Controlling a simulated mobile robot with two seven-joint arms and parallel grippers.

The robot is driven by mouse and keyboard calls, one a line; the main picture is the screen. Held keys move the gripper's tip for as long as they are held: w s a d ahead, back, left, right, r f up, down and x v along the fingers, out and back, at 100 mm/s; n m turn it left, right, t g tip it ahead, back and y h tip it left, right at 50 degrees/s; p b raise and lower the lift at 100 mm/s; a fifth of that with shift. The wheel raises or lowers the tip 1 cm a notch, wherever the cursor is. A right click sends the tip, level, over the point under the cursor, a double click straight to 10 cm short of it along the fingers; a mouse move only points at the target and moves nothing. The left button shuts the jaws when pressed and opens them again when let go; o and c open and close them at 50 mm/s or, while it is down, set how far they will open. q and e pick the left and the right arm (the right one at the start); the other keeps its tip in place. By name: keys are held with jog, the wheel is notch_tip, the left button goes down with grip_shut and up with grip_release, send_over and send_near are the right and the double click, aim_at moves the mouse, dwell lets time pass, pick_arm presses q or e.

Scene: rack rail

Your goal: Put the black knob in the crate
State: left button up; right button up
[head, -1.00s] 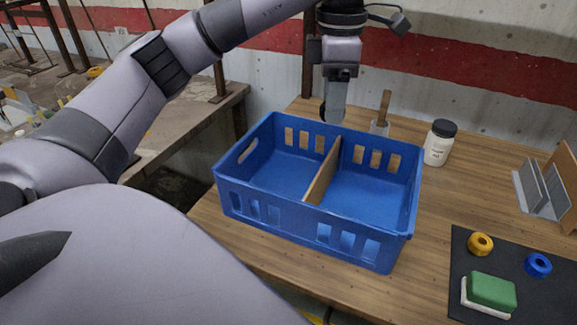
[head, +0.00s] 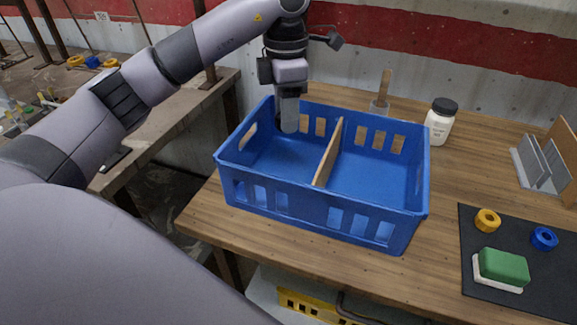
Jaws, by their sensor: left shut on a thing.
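The blue crate (head: 300,200) stands on the wooden table, split by a wooden divider (head: 328,155) into a left and a right compartment. My left gripper (head: 289,127) points down at the back of the left compartment, with its fingertips in front of the far wall. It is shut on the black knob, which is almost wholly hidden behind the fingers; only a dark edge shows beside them. I cannot tell whether the knob touches the crate floor. Both compartments look otherwise empty. My right gripper is not in view.
A dark mat (head: 485,285) at right holds a yellow ring (head: 487,220), blue ring (head: 543,238) and green block (head: 503,266). A grey rack (head: 540,166) stands behind.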

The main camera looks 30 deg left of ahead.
aim_at(286, 174)
pick_arm(q)
notch_tip(286, 174, down, 12)
dwell(0.5)
jog(key=shift+f, duration=0.25)
jog(key=o, duration=1.1)
jog(key=shift+r, duration=0.1)
jog(key=shift+o, duration=0.2)
jog(key=shift+r, duration=0.1)
notch_tip(286, 174, up, 12)
jog(key=shift+r, duration=0.1)
jog(key=shift+s, duration=0.15)
